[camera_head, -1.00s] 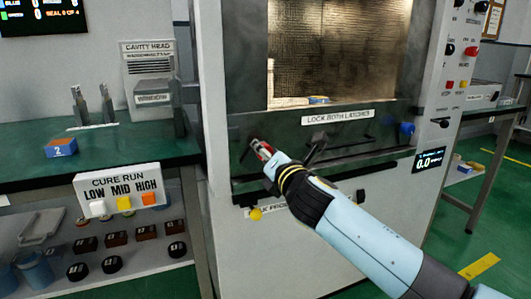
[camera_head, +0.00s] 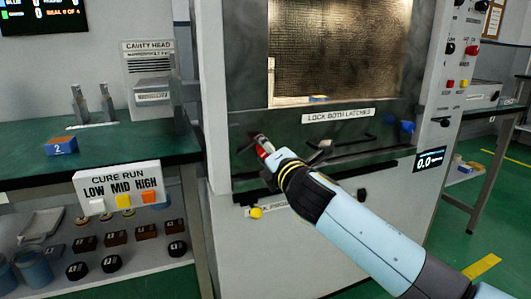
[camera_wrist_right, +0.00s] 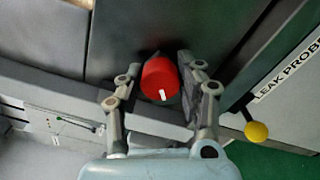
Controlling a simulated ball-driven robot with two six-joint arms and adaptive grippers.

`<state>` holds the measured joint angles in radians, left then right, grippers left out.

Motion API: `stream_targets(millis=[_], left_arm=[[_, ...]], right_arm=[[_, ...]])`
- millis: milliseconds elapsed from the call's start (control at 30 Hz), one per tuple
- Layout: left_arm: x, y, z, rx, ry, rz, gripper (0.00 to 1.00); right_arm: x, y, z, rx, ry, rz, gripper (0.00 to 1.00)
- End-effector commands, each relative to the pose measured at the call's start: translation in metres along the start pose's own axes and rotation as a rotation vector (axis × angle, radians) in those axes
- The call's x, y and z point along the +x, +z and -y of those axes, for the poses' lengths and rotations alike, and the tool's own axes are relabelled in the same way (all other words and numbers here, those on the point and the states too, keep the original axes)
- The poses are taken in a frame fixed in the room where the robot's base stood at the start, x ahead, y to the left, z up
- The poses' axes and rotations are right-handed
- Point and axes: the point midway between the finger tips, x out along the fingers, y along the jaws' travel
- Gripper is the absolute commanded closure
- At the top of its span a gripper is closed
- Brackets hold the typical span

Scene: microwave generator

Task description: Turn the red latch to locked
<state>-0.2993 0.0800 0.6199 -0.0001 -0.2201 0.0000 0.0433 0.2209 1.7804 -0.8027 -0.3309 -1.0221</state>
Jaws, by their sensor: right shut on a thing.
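The red latch (camera_head: 262,148) is at the left of the dark door front of the machine. In the right wrist view the red latch (camera_wrist_right: 160,78) is a round red knob with a short white mark on its face. My right gripper (camera_head: 263,146) is at this latch. In the right wrist view its two fingers flank the knob, and it is shut on it. The gripper partly hides the latch in the head view. A blue latch (camera_head: 407,127) is at the right of the door, apart from my gripper. My left gripper is not in view.
A label reading LOCK BOTH LATCHES (camera_head: 338,116) is on the door below the lit window (camera_head: 340,50). A yellow knob (camera_head: 256,212) is below the red latch. A green bench (camera_head: 110,145) stands at the left, with a blue block (camera_head: 62,145) on it.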

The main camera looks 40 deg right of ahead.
Motion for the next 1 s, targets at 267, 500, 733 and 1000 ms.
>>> stream_targets(millis=[267, 500, 733, 1000], left_arm=[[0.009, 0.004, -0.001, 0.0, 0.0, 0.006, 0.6], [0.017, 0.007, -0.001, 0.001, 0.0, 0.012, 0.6], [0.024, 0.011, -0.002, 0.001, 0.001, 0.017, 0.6], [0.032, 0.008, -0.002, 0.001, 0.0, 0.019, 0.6]], right_arm=[[0.001, 0.001, 0.0, 0.259, 0.002, 0.002, 0.96], [0.001, 0.0, 0.001, 0.488, 0.002, 0.001, 0.96], [0.001, 0.0, 0.001, 0.706, 0.002, 0.002, 0.96], [0.001, 0.0, 0.001, 0.949, 0.003, 0.002, 0.96]])
